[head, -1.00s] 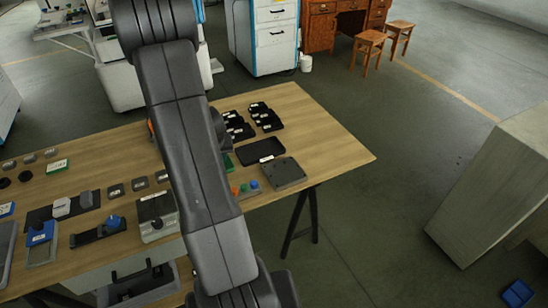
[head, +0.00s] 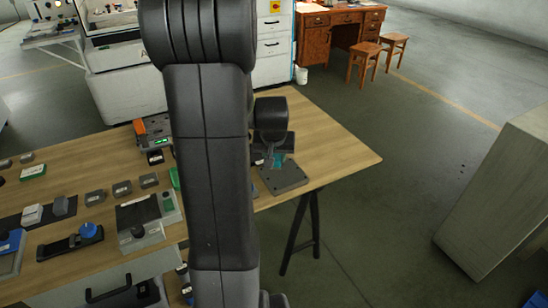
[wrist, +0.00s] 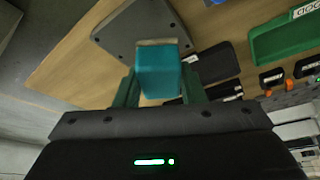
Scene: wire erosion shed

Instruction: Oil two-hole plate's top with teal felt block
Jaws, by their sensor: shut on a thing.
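My gripper (wrist: 160,88) is shut on the teal felt block (wrist: 163,72), which shows between the fingers with a pale strip at its far end. In the head view the block (head: 277,160) is a small teal patch below my wrist, over the far part of the grey plate (head: 285,180). The plate lies flat near the table's right end. In the wrist view the plate (wrist: 130,28) is partly hidden behind the block. I cannot tell whether the block touches it.
The wooden table (head: 335,150) is bare to the right of the plate. A green tray (wrist: 285,37) and dark trays (wrist: 217,63) lie beside the plate in the wrist view. Blocks and fixtures, including a grey fixture (head: 138,225), stand on the table left of my arm.

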